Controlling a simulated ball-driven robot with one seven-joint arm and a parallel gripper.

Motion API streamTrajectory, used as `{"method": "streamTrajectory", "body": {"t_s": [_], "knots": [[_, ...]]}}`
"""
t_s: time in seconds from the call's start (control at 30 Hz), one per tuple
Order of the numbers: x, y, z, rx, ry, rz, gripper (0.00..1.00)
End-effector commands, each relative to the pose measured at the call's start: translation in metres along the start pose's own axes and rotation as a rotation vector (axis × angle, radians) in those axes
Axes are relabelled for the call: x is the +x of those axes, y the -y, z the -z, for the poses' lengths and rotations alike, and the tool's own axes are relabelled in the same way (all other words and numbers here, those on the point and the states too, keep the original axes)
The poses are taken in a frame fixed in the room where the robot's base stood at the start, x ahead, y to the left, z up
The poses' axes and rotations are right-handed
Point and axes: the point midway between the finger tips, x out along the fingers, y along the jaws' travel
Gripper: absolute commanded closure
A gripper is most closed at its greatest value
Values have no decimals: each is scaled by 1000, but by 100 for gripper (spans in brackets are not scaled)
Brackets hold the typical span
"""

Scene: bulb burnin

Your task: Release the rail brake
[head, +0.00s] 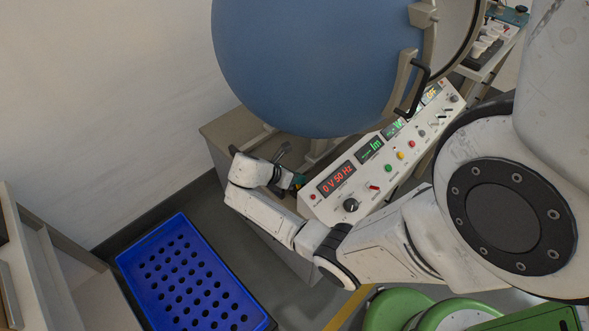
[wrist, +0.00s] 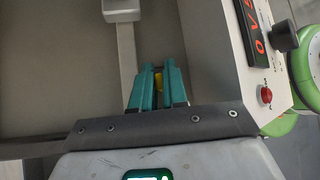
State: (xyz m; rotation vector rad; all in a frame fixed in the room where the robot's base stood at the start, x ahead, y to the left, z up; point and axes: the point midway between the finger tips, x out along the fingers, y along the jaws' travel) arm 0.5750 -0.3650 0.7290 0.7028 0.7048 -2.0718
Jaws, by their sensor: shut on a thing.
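In the head view my gripper (head: 298,181) is at the left end of the control console, beside the big blue sphere's stand, and the yellow piece cannot be made out there. A grey upright bar (wrist: 126,50) with a block on its end lies just beyond the fingertips in the wrist view.
The console (head: 380,160) has lit displays, a black knob and coloured buttons, close right of my gripper. The large blue sphere (head: 310,60) hangs above, with a black crank handle (head: 415,88). A blue perforated crate (head: 140,258) stands on the floor at lower left.

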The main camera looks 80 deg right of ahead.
Motion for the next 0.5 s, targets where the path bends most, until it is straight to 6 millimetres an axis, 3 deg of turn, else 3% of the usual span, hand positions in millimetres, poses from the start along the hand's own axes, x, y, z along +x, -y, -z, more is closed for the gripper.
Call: {"method": "streamTrajectory", "body": {"t_s": [0.5], "knots": [[0, 5, 1, 77, 0, -79, 100]]}}
